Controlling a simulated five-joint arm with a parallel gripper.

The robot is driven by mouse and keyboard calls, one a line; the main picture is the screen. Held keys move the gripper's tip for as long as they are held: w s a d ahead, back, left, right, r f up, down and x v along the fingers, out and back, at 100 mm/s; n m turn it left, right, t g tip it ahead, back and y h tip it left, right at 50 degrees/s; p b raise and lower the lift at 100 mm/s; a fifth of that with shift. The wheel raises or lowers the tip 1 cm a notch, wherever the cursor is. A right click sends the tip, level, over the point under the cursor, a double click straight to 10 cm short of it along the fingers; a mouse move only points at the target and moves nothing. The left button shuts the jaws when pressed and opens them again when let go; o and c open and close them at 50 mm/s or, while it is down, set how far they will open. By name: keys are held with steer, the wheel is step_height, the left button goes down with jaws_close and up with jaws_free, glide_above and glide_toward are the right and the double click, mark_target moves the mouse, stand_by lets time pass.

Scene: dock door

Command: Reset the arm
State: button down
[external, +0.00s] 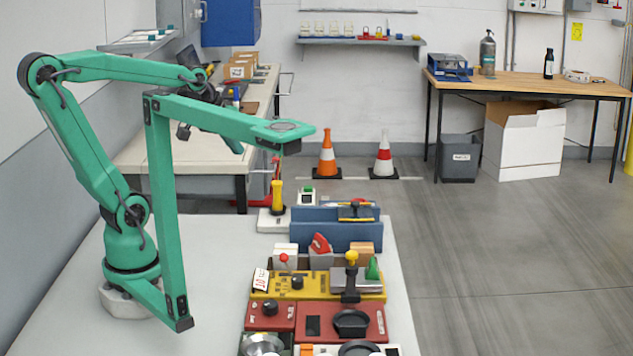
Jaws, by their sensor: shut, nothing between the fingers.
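My green arm rises from its pale base on the left of the white-topped table, folds back at a high elbow and reaches right. My gripper (234,146) hangs at its end, high over the back-left of the scene. A green bar crosses in front and hides most of the gripper and wrist; only a tip shows below it. The gripper is shut and holds nothing. It is apart from the devices on the table.
Along the table's right (207,250) stand a yellow-handled lever (278,196), a blue block (330,236), a yellow panel (316,285) and red panels (316,322). A bench (160,140) stands behind. The table's middle is bare. Traffic cones (327,160) stand on the floor.

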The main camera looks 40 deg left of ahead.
steer(key=s+m, duration=0.1)
steer(key=s, duration=0.6)
steer(key=shift+d+f+m+g, duration=0.2)
steer(key=shift+f+m+g, duration=0.15)
steer(key=shift+m+g, duration=0.05)
stand_by(0.6)
